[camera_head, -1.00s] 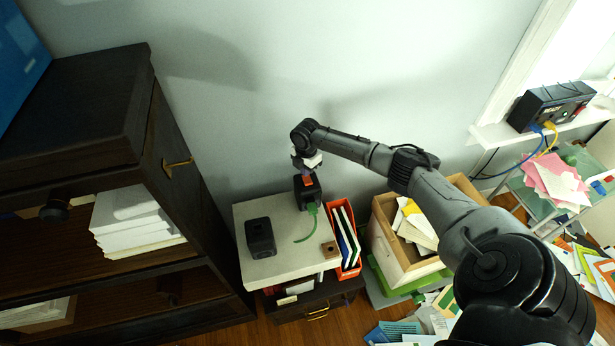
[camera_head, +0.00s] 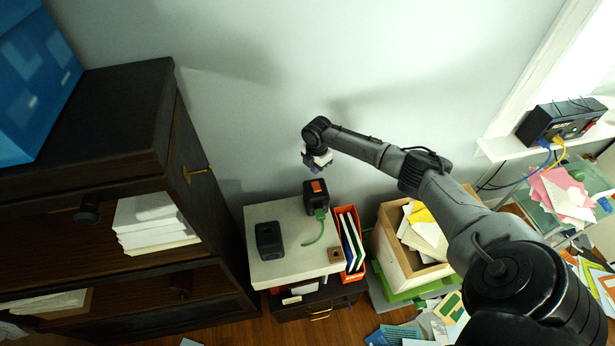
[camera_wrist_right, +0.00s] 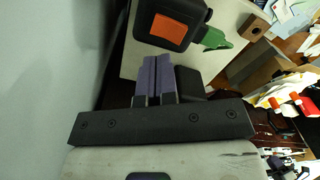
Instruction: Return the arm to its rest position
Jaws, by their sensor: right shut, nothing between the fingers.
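My right arm reaches in from the lower right of the head view. Its gripper (camera_head: 316,165) hangs just above and behind a black device with an orange top (camera_head: 316,196) on a small pale-topped cabinet (camera_head: 262,214). In the right wrist view the purple fingers (camera_wrist_right: 157,75) are together with nothing between them. The device (camera_wrist_right: 171,22) shows just beyond the fingertips, apart from them as far as I can tell. A green plug and cord (camera_head: 318,228) run from the device. My left gripper is in neither view.
A second black device (camera_head: 269,240) and a small wooden block (camera_head: 335,255) share the cabinet top. An orange file holder (camera_head: 353,274) and a wooden crate of papers (camera_head: 392,262) stand to the right. A dark shelf (camera_head: 150,140) stands left. A router (camera_head: 560,119) sits far right.

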